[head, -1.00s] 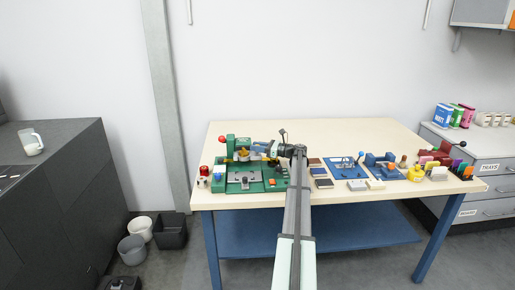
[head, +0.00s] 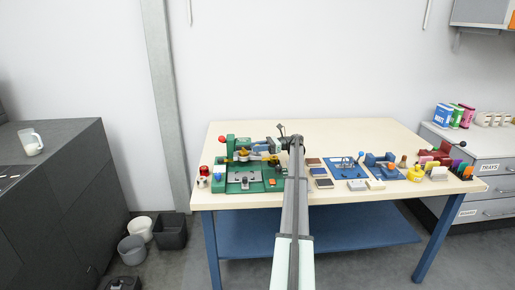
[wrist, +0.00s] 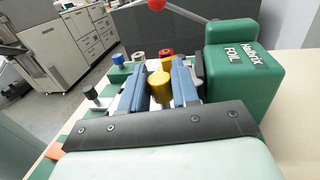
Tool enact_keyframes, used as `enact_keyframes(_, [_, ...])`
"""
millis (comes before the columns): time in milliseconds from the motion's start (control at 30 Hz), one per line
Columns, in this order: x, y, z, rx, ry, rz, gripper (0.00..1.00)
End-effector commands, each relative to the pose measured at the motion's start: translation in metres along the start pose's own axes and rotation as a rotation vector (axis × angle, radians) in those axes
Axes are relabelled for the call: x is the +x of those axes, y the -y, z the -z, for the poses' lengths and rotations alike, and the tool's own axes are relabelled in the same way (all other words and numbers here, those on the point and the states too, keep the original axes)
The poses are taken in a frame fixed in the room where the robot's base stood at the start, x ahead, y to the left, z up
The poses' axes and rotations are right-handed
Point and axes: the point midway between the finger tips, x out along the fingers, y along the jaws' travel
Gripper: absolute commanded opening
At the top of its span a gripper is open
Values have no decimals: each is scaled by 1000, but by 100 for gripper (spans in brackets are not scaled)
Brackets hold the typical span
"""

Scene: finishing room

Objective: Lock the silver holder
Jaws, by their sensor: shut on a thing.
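The green press (head: 243,186) stands at the left front of the table; its head (wrist: 240,70) reads "Haltrix FOIL" in the wrist view. My gripper (wrist: 159,92) reaches in from the right. Its blue fingers are shut on a gold knob (wrist: 159,86), which also shows on the press in the head view (head: 243,154). A silver-grey plate (head: 244,177) lies on the front of the press. I cannot tell which silver part the knob belongs to; the area under it is hidden by my fingers.
A lever with a red ball (wrist: 156,4) sticks out beyond my fingers. A red button (head: 204,170) stands left of the press. Small blocks and blue fixtures (head: 342,167) lie to the right. The back of the table (head: 340,135) is clear.

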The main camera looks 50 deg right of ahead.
Motion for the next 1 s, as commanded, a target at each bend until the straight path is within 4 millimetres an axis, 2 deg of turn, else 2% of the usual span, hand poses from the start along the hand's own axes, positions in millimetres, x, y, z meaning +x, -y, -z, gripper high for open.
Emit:
enact_keyframes(367, [0,0,0,0,0,-6,0])
enact_keyframes(400, [0,0,0,0,0,-6,31])
enact_keyframes(600, [0,0,0,0,0,-5,48])
enact_keyframes(867, [0,0,-2,0,0,-5,48])
enact_keyframes(1000, [0,0,-12,-1,-1,-5,48])
